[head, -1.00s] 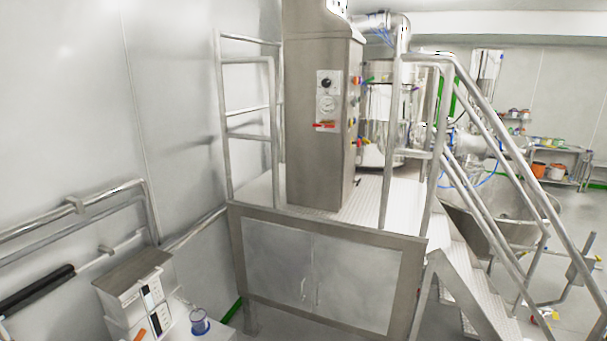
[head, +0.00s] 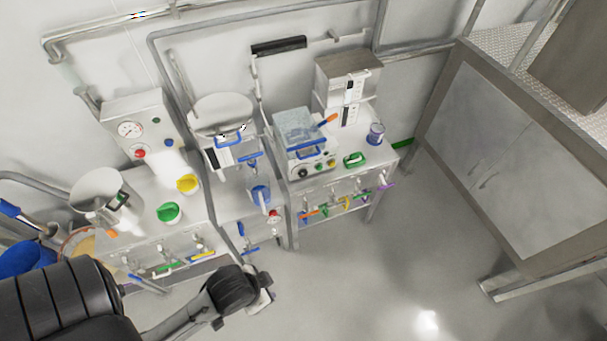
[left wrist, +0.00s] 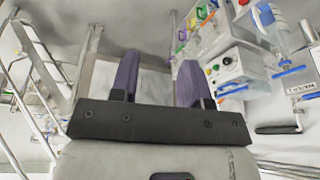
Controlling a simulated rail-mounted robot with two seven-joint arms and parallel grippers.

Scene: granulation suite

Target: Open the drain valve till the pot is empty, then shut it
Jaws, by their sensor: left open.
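In the head view, a steel pot (head: 221,114) with a blue handle stands on the middle of the bench. A blue-handled valve (head: 249,159) sits below its front, and a clear jug with blue trim (head: 260,192) is under that. Which valve is the drain valve, and the pot's contents, I cannot tell. Another steel pot (head: 97,188) stands at the left. My left gripper (left wrist: 157,80) is open and empty in the left wrist view, with two purple fingers apart. In the head view the left arm reaches in from the lower left, short of the bench. My right gripper is not in view.
A clear-lidded bath (head: 298,130), a steel box unit (head: 347,78) and a blue cup (head: 376,133) stand on the right part of the bench. Coloured valve handles (head: 344,203) line its front. A steel platform (head: 490,160) is at the right; the floor between is clear.

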